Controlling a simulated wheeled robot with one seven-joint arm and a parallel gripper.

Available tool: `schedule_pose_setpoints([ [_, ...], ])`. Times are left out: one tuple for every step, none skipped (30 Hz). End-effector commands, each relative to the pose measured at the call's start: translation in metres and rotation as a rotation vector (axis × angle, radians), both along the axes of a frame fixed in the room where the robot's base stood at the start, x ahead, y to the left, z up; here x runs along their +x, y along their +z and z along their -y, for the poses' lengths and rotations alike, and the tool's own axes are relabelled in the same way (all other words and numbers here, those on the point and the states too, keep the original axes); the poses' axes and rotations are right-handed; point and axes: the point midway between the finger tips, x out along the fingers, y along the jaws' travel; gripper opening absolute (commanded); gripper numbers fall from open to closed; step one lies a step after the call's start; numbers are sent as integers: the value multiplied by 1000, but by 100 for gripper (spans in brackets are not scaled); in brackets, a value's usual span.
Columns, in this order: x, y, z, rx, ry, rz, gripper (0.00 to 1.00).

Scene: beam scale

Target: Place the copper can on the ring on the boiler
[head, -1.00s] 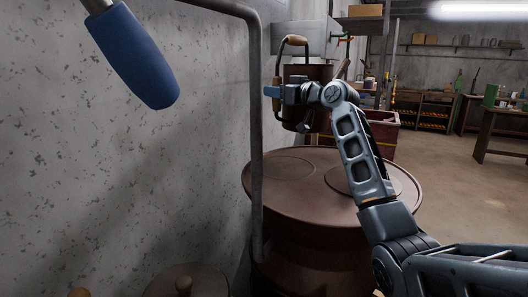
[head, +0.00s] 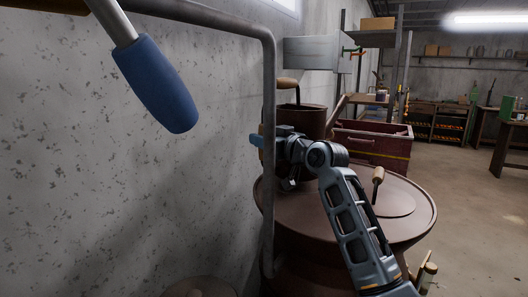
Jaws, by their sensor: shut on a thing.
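The copper can (head: 309,119) is a dark brown vessel with a wooden grip on its curved handle. It stands upright behind my gripper (head: 270,143), which is shut on it. My gripper and wrist hide the can's lower part and base, so I cannot tell whether it touches the boiler. The boiler (head: 320,218) is a large, round, brown vessel with a wide flat top. The ring on its left side is mostly hidden behind my gripper and wrist and cannot be made out clearly.
A grey pipe (head: 268,120) runs down along the wall, close to the left of my gripper. A lid with an upright wooden handle (head: 378,176) is on the boiler's right side. A red crate (head: 372,140) stands behind. A blue-gripped lever (head: 156,85) hangs at upper left.

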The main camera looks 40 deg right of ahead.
Motion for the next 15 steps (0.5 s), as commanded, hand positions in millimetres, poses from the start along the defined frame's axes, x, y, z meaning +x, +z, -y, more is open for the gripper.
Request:
schedule_pose_setpoints([
  [0,-9,1,-4,-2,4,0],
  [0,-13,1,-4,-1,4,0],
  [0,-19,1,-4,-1,5,0],
  [0,-22,1,-4,-1,5,0],
  [0,-24,1,-5,-1,6,0],
  [0,-26,0,-5,-1,6,0],
  [0,-27,0,-5,-1,6,0],
  [0,-26,0,-5,-1,6,0],
  [0,-26,0,-5,-1,6,0],
  [0,-25,0,-5,-1,6,0],
  [0,-25,0,-5,-1,6,0],
  [0,-25,0,-5,-1,6,0],
  [0,-25,0,-5,-1,6,0],
  [0,-29,0,1,0,-1,40],
  [0,-29,0,1,0,-1,44],
])
